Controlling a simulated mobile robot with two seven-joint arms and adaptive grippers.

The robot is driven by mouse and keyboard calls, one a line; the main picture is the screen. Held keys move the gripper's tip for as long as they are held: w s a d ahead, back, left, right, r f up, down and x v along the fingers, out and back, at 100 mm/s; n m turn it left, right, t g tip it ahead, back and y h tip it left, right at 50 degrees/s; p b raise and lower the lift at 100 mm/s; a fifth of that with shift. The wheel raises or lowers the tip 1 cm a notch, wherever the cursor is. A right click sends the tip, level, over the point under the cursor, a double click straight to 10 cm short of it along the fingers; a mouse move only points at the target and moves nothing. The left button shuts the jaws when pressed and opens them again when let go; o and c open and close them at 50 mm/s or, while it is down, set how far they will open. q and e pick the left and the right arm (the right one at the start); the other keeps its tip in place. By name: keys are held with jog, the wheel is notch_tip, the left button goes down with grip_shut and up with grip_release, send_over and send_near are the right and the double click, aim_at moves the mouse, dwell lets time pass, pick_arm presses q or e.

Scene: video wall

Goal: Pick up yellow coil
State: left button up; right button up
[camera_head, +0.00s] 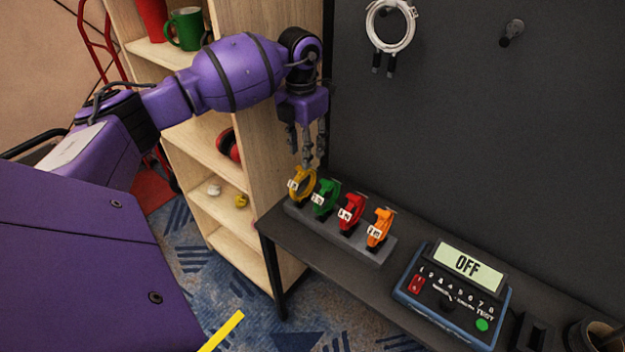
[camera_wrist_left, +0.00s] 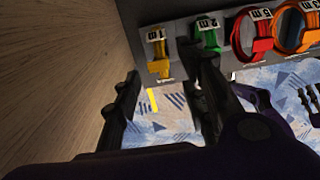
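The yellow coil (camera_head: 302,184) stands at the left end of a grey holder (camera_head: 347,240) on a dark shelf, with a white label on it. My left gripper (camera_head: 307,155) is just above the yellow coil and points down. In the left wrist view, the gripper's fingers (camera_wrist_left: 165,90) are apart, with the yellow coil (camera_wrist_left: 159,60) beyond the gap between them. The coil is not held, and I cannot tell whether a finger touches it.
Green (camera_head: 324,198), red (camera_head: 351,214) and orange (camera_head: 379,229) coils stand close beside the yellow one. A tester (camera_head: 452,294) reading OFF sits to the right. A dark wall panel (camera_head: 450,130) rises behind, with a white coil (camera_head: 390,28) hanging. A wooden shelf unit (camera_head: 275,150) stands close left.

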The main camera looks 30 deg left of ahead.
aim_at(294, 184)
pick_arm(q)
jog(key=shift+a+f, duration=0.1)
jog(key=shift+f, duration=0.65)
jog(key=shift+s+f, duration=0.35)
jog(key=shift+s, duration=0.3)
jog(key=f, duration=0.2)
jog(key=f+p, duration=0.1)
jog(key=f, duration=0.1)
jog(key=shift+w, duration=0.4)
jog(key=shift+f, duration=0.35)
jog(key=shift+s, duration=0.1)
grip_shut()
pick_arm(e)
jog(key=shift+w+a+r, duration=0.25)
jog(key=shift+w+r, duration=0.4)
jog(key=shift+r, duration=0.15)
